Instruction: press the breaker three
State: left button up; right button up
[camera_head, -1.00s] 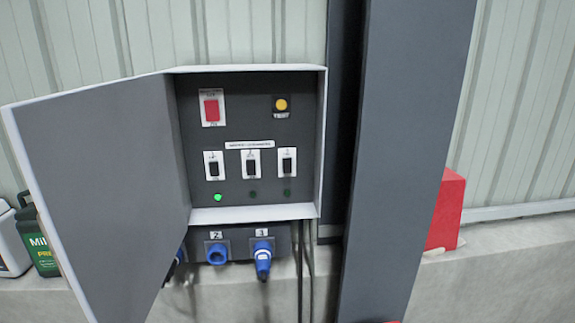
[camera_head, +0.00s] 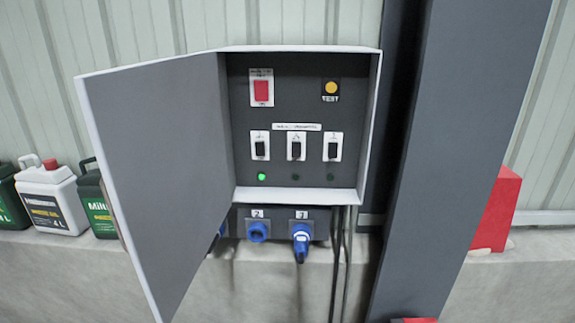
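A grey electrical box (camera_head: 303,196) hangs on the wall with its door (camera_head: 165,165) swung open to the left. Inside is a row of black breaker switches on white plates: the left one (camera_head: 260,148), the middle one (camera_head: 296,149) and the rightmost, third one (camera_head: 332,149). A green light (camera_head: 261,176) glows under the left breaker. The lights under the middle (camera_head: 295,177) and right breakers (camera_head: 330,177) look dark. A red switch (camera_head: 261,90) and a yellow test button (camera_head: 331,87) sit above. Neither of my grippers is in view.
A dark grey column (camera_head: 455,150) stands just right of the box. Blue sockets (camera_head: 257,231) and a blue plug (camera_head: 301,240) sit below it, with hanging cables. Several jugs (camera_head: 50,198) stand on the ledge at left. A red object (camera_head: 497,210) is behind the column.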

aim_at(332, 147)
jog(key=u, duration=0.15)
jog(key=k, duration=0.35)
jog(key=z, duration=1.2)
